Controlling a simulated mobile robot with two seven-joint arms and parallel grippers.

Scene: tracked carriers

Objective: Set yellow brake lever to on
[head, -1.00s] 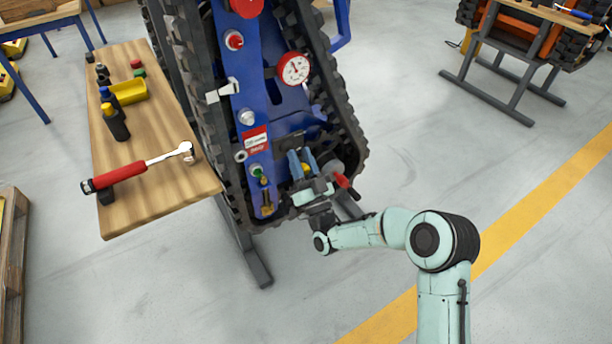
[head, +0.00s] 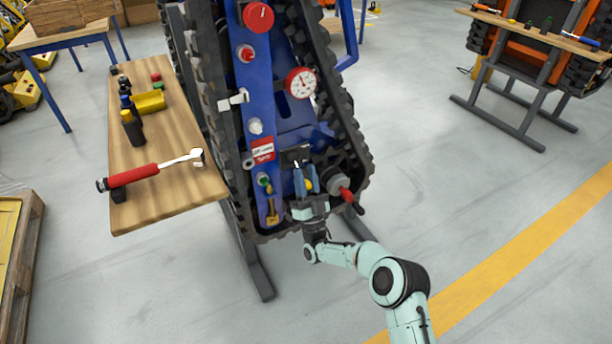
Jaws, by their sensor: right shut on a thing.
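The yellow brake lever (head: 309,185) shows as a small yellow end between the blue fingers of my right gripper (head: 306,181), low on the blue panel of the tracked carrier (head: 285,125). The right gripper is shut on it, with its arm coming up from the lower right. Most of the lever is hidden by the fingers, and its on or off marking cannot be read. A dark plate (head: 297,154) sits just above the fingertips. My left gripper is not in view.
A red-handled crank (head: 347,194) sits close to the right of the gripper. A brass-coloured fitting (head: 272,212) is to its left. Black tracks (head: 350,130) flank the panel. A wooden bench (head: 190,187) with tools stands left.

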